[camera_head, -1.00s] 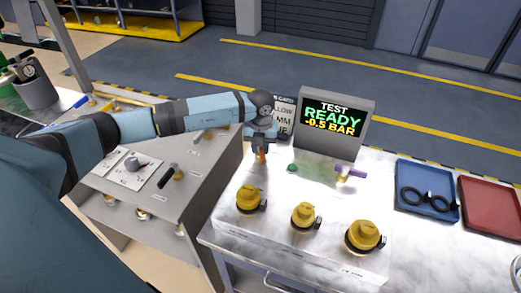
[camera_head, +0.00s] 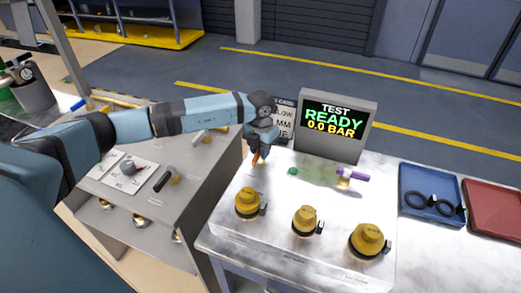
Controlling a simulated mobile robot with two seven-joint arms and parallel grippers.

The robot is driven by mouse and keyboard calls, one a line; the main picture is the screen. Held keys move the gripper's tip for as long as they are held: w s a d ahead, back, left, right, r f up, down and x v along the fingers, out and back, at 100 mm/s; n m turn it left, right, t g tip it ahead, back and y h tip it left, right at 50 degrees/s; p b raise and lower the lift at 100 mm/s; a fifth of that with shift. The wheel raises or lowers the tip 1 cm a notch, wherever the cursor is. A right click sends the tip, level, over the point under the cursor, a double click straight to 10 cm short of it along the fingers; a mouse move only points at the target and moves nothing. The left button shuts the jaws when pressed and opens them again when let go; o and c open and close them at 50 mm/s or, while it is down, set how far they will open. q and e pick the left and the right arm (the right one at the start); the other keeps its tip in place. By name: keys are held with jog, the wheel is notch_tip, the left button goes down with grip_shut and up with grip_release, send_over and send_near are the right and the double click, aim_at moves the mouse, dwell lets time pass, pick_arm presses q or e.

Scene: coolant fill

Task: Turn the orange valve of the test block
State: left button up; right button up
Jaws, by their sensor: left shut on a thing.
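The test block (camera_head: 275,228) is a pale slab on the bench, with three yellow caps along its front, a green button (camera_head: 292,171) and a purple-handled valve (camera_head: 352,174). The orange valve (camera_head: 257,157) stands at its back left. My left gripper (camera_head: 259,148) reaches in from the left and is shut on the orange valve from above, hiding most of it. The test display (camera_head: 334,122) behind the block reads "TEST READY 0.0 BAR". My right gripper is not in view.
A blue tray (camera_head: 403,200) with black rings and a red tray (camera_head: 485,211) lie to the right. A sign card stands behind my left gripper, beside the display. A grey cabinet (camera_head: 190,190) stands left of the bench, under my left arm.

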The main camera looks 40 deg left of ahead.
pick_arm(q)
jog(key=o, duration=0.9)
notch_tip(320, 180, up, 14)
jog(key=shift+f+b, duration=0.1)
jog(key=shift+b, duration=0.35)
